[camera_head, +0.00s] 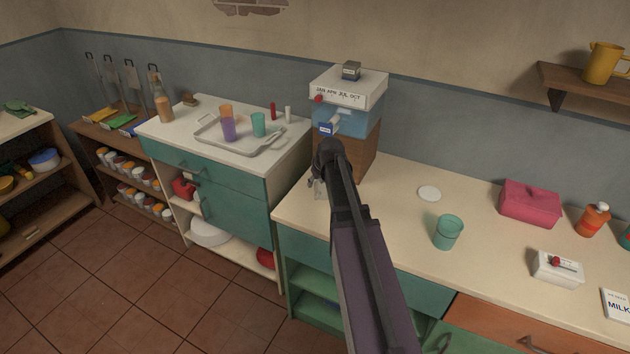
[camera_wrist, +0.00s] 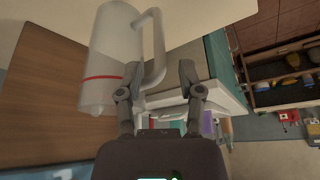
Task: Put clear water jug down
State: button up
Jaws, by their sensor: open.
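The clear water jug (camera_wrist: 108,55), pale and see-through with a red line around it, appears upright on the counter in the wrist view, where things look upside down. Its handle (camera_wrist: 157,45) faces my gripper (camera_wrist: 160,72). My gripper is open, with one finger on either side of the handle's near end; I cannot tell whether they touch it. In the head view my gripper (camera_head: 316,174) is mostly hidden by my arm. A bit of the clear jug (camera_head: 319,189) shows below it on the cream counter (camera_head: 385,205).
A water dispenser (camera_head: 347,120) on a wooden stand (camera_head: 364,152) is right beside the jug. A white disc (camera_head: 429,194), teal cup (camera_head: 448,232) and pink box (camera_head: 530,203) stand to the right. A tray (camera_head: 208,133) with cups lies on the left cabinet.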

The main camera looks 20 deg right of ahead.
jog(key=p+v, duration=0.7)
jog(key=v, duration=0.1)
jog(key=shift+r, duration=0.15)
jog(key=shift+s, duration=0.1)
dwell(0.7)
jog(key=s+a+f+g, duration=0.1)
jog(key=s+a+g, duration=0.3)
jog(key=s+a, duration=1.3)
jog(key=a, duration=0.4)
jog(key=shift+f+m+g, duration=0.3)
jog(key=shift+f+g, duration=0.05)
jog(key=shift+g, duration=0.05)
